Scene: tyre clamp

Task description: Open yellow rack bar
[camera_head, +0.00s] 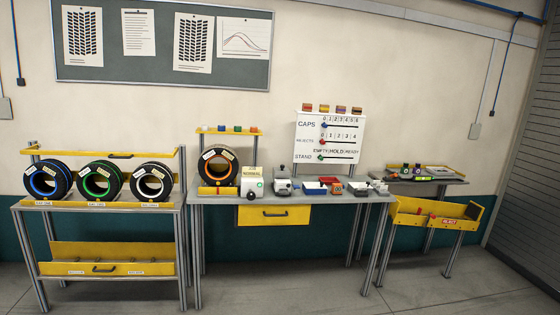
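The tyre rack (185,240) stands at the left. Its yellow rack bar (85,154) runs across the upper front, with a dark handle (121,155) near its middle. The bar sits level, close to the tops of the tyres behind or beside it. Three tyres stand upright in the rack: one with a blue ring (60,183), one with a green ring (112,181) and one with a pale ring (165,182). A lower yellow panel (60,268) with its own handle is near the rack's foot. My gripper is not in view.
A middle workbench (345,200) holds an orange-ringed tyre (233,167), several small devices and a yellow drawer (300,216). A white chart board (327,137) stands behind it. A yellow tray (410,219) is at the right. The floor in front shows clear.

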